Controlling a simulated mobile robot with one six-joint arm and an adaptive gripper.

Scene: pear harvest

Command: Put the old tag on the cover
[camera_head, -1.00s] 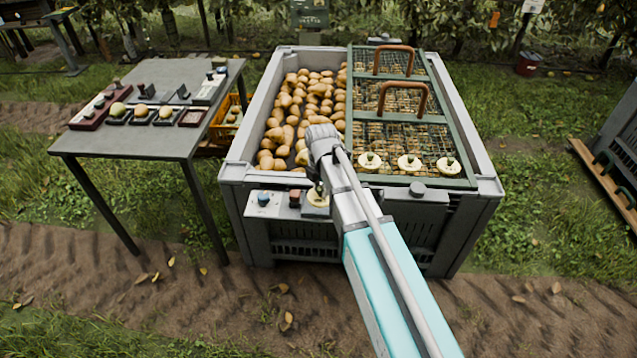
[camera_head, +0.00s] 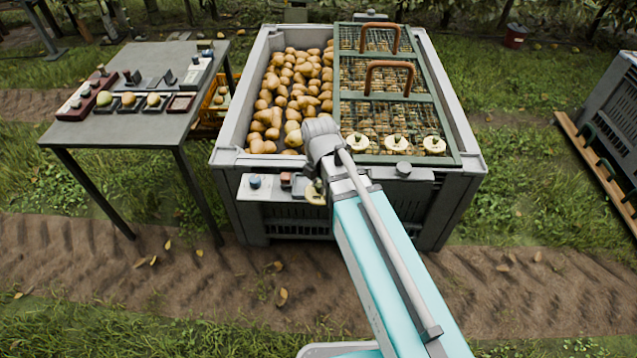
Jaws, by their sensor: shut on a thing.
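The cover (camera_head: 398,97) is a green frame with wire mesh and two brown handles, lying over the right half of the grey bin. Three cream round tags with small dark grips sit along its front edge: left (camera_head: 357,142), middle (camera_head: 397,143), right (camera_head: 434,145). A similar cream disc, seemingly the old tag (camera_head: 315,196), shows low at the bin's front, just left of my forearm. My gripper (camera_head: 318,184) is shut on it; the fingers are mostly hidden by my arm. The cover lies right of and behind my gripper.
A white shelf (camera_head: 247,187) on the bin's front carries a blue knob, a red knob and a small grey tray (camera_head: 299,184). Pears (camera_head: 290,90) fill the bin's open left half. A grey table (camera_head: 140,125) with trays and fruit stands left.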

